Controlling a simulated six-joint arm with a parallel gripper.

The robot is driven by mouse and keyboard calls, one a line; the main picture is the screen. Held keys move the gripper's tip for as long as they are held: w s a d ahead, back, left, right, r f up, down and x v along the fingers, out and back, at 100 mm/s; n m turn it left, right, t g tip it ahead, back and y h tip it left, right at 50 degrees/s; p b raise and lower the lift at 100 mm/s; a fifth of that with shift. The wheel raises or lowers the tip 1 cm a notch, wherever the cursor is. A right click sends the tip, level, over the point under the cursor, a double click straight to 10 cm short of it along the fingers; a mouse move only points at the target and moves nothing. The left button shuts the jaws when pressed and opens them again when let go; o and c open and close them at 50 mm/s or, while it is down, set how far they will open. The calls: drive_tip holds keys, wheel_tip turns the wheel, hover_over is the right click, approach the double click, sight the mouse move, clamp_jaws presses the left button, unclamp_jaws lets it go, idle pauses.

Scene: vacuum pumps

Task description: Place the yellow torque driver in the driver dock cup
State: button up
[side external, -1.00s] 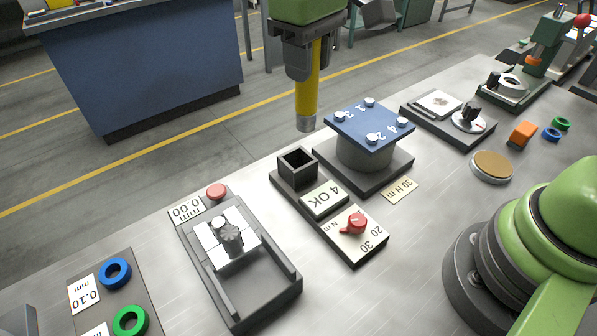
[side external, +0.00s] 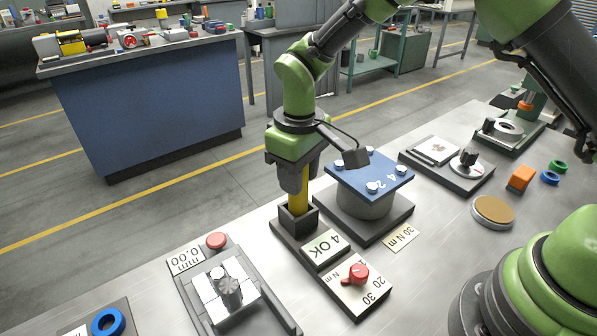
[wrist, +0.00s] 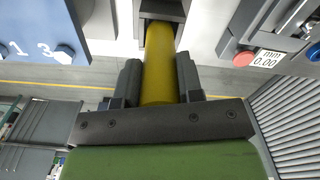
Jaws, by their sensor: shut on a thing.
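The yellow torque driver (side external: 299,197) stands upright with its lower end inside the square dark driver dock cup (side external: 297,220). Its tip is hidden by the cup walls. My gripper (side external: 291,182) is shut on the driver's upper part, just above the cup. In the wrist view the yellow driver (wrist: 159,62) runs between both fingers of my gripper (wrist: 159,80) into the cup (wrist: 162,10), at the top of the picture.
The blue bolted plate (side external: 370,175) on its round pedestal is close to the right of my gripper. The grey measuring fixture (side external: 245,305) is at left front.

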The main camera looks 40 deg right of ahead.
drive_tip(key=shift+f, duration=0.15)
drive_tip(key=o, duration=1.1)
